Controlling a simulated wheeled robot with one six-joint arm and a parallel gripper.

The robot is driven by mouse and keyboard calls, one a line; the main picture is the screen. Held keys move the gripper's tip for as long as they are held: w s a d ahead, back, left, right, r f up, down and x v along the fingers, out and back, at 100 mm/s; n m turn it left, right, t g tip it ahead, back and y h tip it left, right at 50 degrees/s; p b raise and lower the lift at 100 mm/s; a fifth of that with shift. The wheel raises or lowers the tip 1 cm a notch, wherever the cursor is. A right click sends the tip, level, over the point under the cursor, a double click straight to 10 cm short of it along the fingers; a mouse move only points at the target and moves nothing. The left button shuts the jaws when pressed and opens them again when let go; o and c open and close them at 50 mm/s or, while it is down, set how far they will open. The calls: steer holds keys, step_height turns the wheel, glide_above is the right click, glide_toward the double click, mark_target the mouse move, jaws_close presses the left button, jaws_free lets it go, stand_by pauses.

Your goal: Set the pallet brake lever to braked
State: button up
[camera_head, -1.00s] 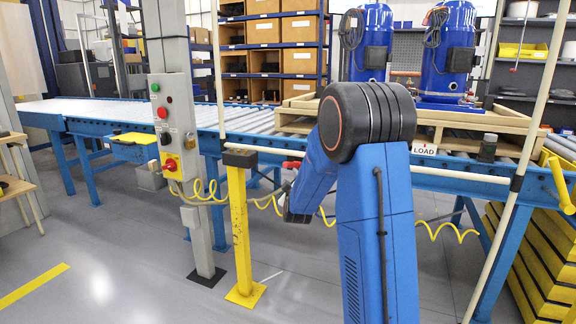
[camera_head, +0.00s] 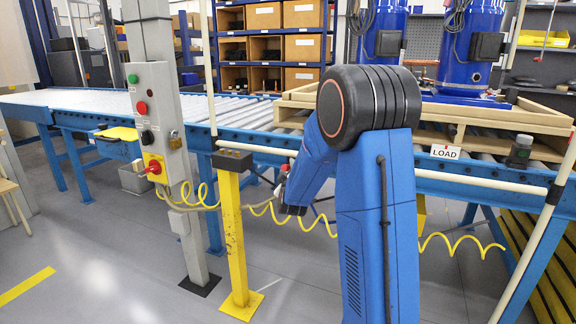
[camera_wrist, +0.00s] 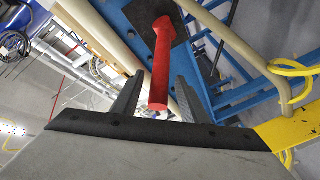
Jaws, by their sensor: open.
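The red brake lever (camera_wrist: 159,62) shows in the wrist view. It is a straight red bar with a wider head on a dark plate (camera_wrist: 140,14) fixed to blue framework. Its free end points toward my gripper (camera_wrist: 160,82). My gripper is open, with one grey finger on each side of the lever's lower end. I cannot tell whether either finger touches it. In the head view my own arm hides the gripper and most of the lever. The wooden pallet (camera_head: 480,115) sits on the roller conveyor (camera_head: 240,112) and carries blue compressors (camera_head: 470,50).
A control box (camera_head: 149,105) with buttons and a red-yellow switch is on a grey post at the left. A yellow post (camera_head: 231,235) stands beside my arm. A coiled yellow hose (camera_head: 300,222) hangs under the conveyor. A cream rail (camera_head: 470,180) runs along its front.

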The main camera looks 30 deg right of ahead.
steer(key=shift+w+d, duration=0.15)
steer(key=shift+w, duration=0.2)
jaws_close()
